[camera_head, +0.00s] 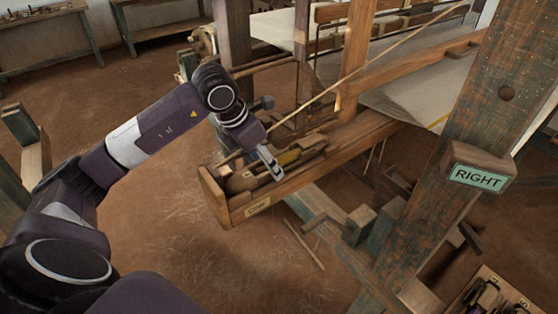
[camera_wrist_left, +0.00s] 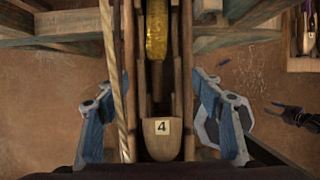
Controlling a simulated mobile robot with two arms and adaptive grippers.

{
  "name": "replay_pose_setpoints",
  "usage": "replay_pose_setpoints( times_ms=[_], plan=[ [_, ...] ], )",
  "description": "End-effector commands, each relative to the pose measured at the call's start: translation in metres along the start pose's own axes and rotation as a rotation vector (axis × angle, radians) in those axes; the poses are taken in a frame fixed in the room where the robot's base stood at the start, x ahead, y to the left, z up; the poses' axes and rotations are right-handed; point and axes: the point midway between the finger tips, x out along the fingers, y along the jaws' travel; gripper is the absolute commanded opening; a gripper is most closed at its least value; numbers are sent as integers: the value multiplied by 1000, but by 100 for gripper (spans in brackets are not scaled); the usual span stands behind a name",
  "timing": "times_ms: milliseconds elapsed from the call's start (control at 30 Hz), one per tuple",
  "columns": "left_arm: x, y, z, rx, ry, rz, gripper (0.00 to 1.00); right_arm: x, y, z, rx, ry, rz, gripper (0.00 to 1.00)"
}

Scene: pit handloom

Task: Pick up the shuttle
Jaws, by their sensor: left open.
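The shuttle is a wooden boat shape with a yellow yarn bobbin (camera_head: 288,157), lying in the open wooden shuttle box at the loom's end. In the left wrist view its rounded near tip with a "4" label (camera_wrist_left: 162,128) lies between my fingers, and the yellow bobbin (camera_wrist_left: 157,30) runs away at the top. My left gripper (camera_head: 269,163) is open over the box. Its fingers (camera_wrist_left: 162,115) stand apart on both sides of the shuttle and box walls, and I cannot tell whether they touch. A dark clawed part, probably my right gripper (camera_wrist_left: 287,111), shows at the right edge; its jaws are unclear.
The shuttle box (camera_head: 258,206) has raised walls close around the shuttle. A rope (camera_wrist_left: 112,80) runs along it on the left in the wrist view. A loom post with a "RIGHT" sign (camera_head: 479,178) stands to the right. A tray (camera_head: 524,307) sits at bottom right.

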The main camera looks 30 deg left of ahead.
Motion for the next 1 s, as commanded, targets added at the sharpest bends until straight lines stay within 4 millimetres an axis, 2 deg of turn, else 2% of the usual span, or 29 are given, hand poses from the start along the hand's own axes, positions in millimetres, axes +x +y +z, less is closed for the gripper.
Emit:
replay_pose_setpoints(
  times_ms=[1000],
  plan=[
    [6, 0, -2, 0, -1, 1, 61, 8, 1, 1, -1, 0, 1, 40]
  ],
)
